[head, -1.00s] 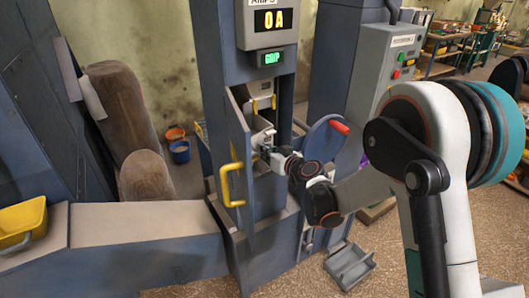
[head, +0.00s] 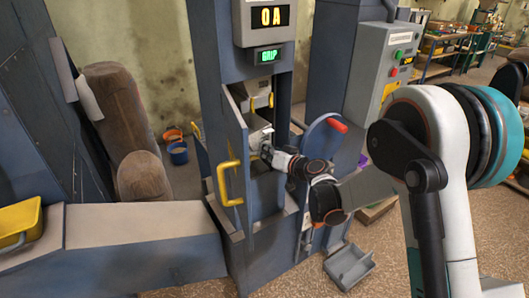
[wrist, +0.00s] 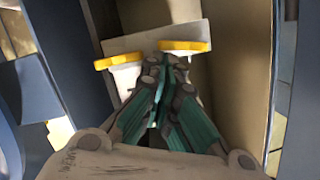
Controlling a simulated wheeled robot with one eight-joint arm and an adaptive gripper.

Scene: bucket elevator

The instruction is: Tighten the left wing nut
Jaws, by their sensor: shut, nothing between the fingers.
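The left wing nut (wrist: 118,60) is a yellow bar on the pale bucket's front in the wrist view, lying nearly level with a slight tilt. The right wing nut (wrist: 184,46) is a similar yellow bar, beyond and right of my fingertips. In the head view, small yellow parts (head: 252,104) show inside the open doorway. My gripper (wrist: 165,64) is shut and empty, its green-sided fingers pointing into the casing. Its tips appear between the two nuts, below the right one; whether they touch anything is unclear. My gripper also shows in the head view (head: 267,150).
The casing's open door (head: 236,160) with a yellow handle (head: 229,184) stands left of my gripper. A blue wheel with a red knob (head: 337,125) is to the right. Displays above read "0 A" and "GRIP". A grey tray (head: 349,266) lies on the floor.

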